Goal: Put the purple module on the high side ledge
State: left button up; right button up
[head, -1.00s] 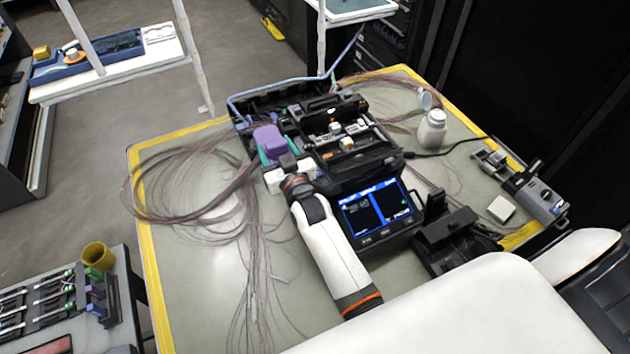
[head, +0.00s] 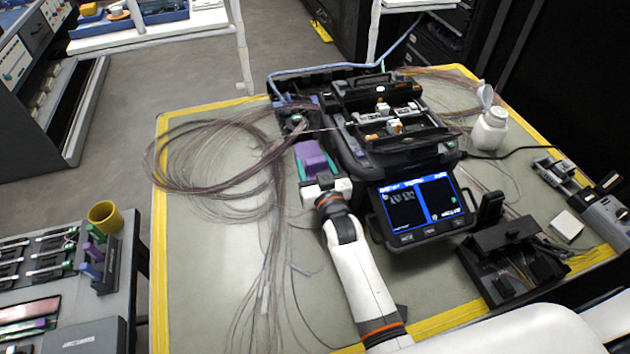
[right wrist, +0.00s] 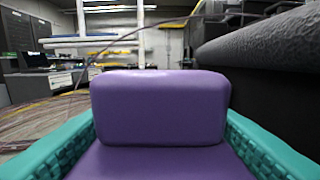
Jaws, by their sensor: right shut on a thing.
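The purple module (head: 313,157) is in my right gripper (head: 317,168), between its teal fingers, left of the black splicer. In the right wrist view the purple module (right wrist: 160,108) fills the middle, with a teal finger on each side. The gripper is shut on it. I cannot tell from the head view how high it is above the table. A white raised shelf (head: 205,22) stands at the back left and another white shelf (head: 420,4) is cut off at the top edge. I cannot tell which is the high side ledge.
The splicer (head: 440,158) with its lit screen stands just right of my gripper. Loose fibre coils (head: 200,165) lie to the left. A white bottle (head: 490,130) and a black holder (head: 510,260) are on the right. The table's left front (head: 210,290) is mostly clear.

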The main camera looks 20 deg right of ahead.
notch_tip(320, 180, down, 4)
jog(key=b, duration=0.2)
jog(key=shift+r+b, duration=0.15)
jog(key=shift+b, duration=0.2)
jog(key=shift+r, duration=0.1)
jog(key=o, duration=0.7)
jog(key=shift+f, duration=0.2)
jog(key=o, duration=0.4)
jog(key=shift+r, duration=0.15)
